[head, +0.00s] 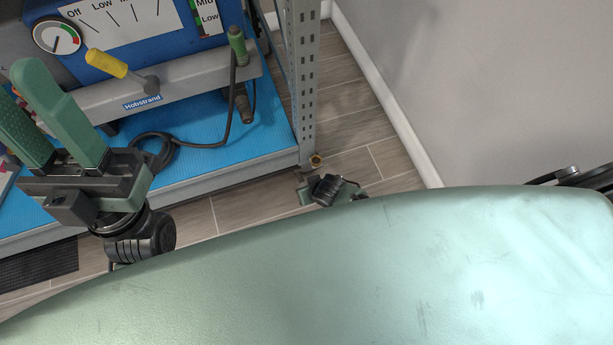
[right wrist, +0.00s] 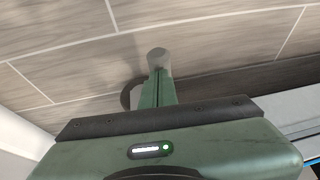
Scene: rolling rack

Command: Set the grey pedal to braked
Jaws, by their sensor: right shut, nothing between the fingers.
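A small grey rounded piece (right wrist: 157,56) lies at the tips of my right gripper (right wrist: 158,74) in the right wrist view. It may be the grey pedal; its setting cannot be read. The right fingers are together and hold nothing. They point at the piece, and I cannot tell whether they touch it. In the head view only a bit of my right arm's end shows low by the rack's corner post (head: 303,80); the pedal cannot be made out there. My left gripper (head: 20,82) is open and empty in front of the rack, fingers pointing up.
A grey wall (head: 480,90) stands at right. Plank floor (head: 350,130) is clear between rack and wall.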

